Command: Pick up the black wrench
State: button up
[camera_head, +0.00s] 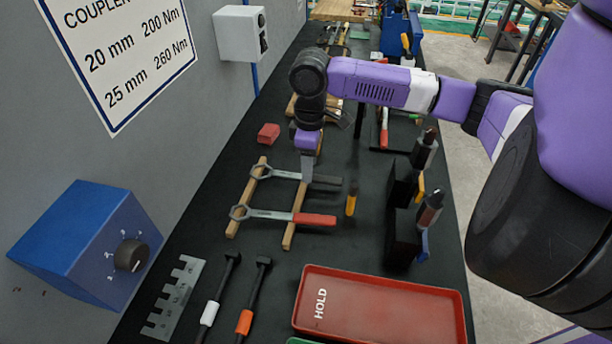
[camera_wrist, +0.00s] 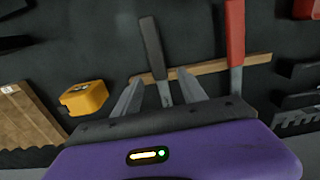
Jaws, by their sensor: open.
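The black wrench, with a ring head and a dark handle (camera_head: 326,180), lies across two wooden strips (camera_head: 248,196) on the dark bench. In the wrist view its black handle (camera_wrist: 152,48) points away from me. My gripper (camera_head: 307,178) points down over the wrench, near where shaft and handle meet. In the wrist view the open fingers (camera_wrist: 161,80) stand one on each side of the wrench's metal shaft, with gaps. Whether the tips are level with the shaft is hard to tell. The ring head is hidden in the wrist view.
A red-handled wrench (camera_head: 314,219) lies parallel, close by on the same strips. Black holders (camera_head: 402,236) stand at the right edge. A red HOLD tray (camera_head: 378,307) lies in front.

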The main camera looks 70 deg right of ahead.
jog(key=shift+f, duration=1.25)
grip_shut()
jog(key=shift+r, duration=0.1)
dwell(0.3)
